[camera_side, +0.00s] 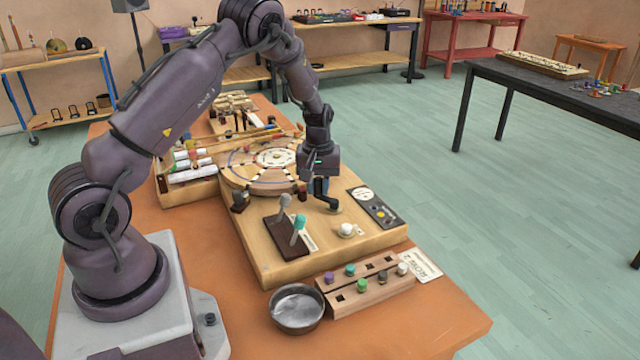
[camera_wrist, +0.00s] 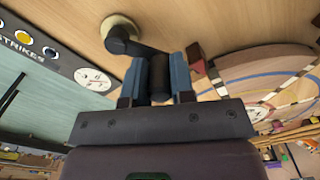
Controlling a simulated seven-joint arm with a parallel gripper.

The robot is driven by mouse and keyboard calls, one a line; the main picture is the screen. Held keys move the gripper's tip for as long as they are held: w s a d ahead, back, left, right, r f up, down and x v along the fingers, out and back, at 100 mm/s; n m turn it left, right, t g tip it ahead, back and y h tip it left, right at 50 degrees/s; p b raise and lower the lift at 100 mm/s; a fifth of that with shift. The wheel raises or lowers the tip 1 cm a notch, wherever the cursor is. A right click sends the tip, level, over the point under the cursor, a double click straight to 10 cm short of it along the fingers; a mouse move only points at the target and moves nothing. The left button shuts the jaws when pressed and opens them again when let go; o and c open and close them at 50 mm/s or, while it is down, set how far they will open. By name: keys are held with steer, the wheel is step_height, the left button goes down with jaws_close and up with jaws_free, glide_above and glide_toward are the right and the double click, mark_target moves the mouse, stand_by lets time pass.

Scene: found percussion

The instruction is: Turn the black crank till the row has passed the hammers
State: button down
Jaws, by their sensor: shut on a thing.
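The black crank (camera_side: 328,198) stands on the wooden board near the round disc. Its hub, arm and upright handle show in the wrist view (camera_wrist: 132,44). My gripper (camera_side: 318,184) is over the crank, with its blue fingers (camera_wrist: 160,80) on both sides of the dark handle, shut on it. The round wooden disc (camera_side: 240,178) with its ring of light and dark marks lies left of my gripper. The hammers and the row cannot be told apart clearly here.
Two levers, grey (camera_side: 284,202) and teal (camera_side: 298,228), stand in front on the board. A white knob (camera_side: 346,230) and a dark panel (camera_side: 372,208) are at right. A metal bowl (camera_side: 274,314) and a wooden peg block (camera_side: 338,302) stand at the table's front.

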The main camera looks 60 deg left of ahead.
mark_target(318, 178)
stand_by(0.3)
steer(key=c, duration=1)
jaws_free()
steer(key=shift+r, duration=0.1)
step_height(318, 178, up, 13)
steer(key=shift+f, duration=0.1)
